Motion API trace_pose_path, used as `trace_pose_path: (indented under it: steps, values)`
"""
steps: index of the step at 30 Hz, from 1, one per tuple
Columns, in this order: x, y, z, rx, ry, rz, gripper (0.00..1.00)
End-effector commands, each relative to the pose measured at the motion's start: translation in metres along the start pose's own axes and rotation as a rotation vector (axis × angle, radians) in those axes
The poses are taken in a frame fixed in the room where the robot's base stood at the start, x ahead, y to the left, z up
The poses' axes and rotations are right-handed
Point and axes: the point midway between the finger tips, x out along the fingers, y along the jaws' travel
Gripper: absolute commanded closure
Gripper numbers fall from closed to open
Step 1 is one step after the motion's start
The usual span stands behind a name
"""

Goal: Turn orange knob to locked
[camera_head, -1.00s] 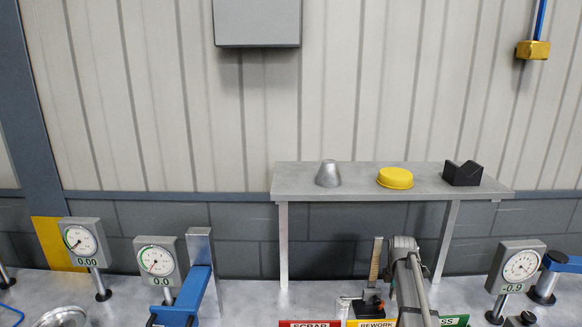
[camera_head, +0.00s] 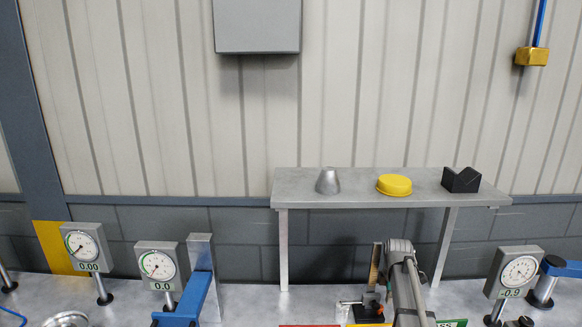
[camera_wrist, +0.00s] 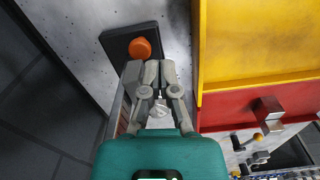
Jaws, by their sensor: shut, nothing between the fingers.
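The orange knob (camera_wrist: 140,48) shows in the wrist view on a dark base plate (camera_wrist: 122,40) fixed to a grey speckled surface. My gripper (camera_wrist: 152,68) is shut and empty, with its fingertips close below and to the right of the knob. I cannot tell whether the fingertips touch the knob. The knob's pointer or locked mark cannot be made out. In the head view my arm hides part of the bench, and neither the knob nor my fingertips can be made out there.
A yellow bin wall (camera_wrist: 245,40) and a red bin wall (camera_wrist: 240,108) stand right of my gripper in the wrist view. In the head view a grey shelf (camera_head: 330,201) holds a cone, a yellow cap and a black block. Dial gauges (camera_head: 87,248) stand on the bench.

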Motion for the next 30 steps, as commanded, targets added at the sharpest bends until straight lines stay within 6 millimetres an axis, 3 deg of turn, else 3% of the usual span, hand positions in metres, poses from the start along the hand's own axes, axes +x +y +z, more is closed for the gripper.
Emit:
trace_pose_path:
  steps: [18, 30]
  values:
    - [0.000, -0.112, -0.072, 0.733, -0.001, 0.000, 1.00]
    - [0.000, -0.186, -0.107, 1.243, -0.001, 0.000, 1.00]
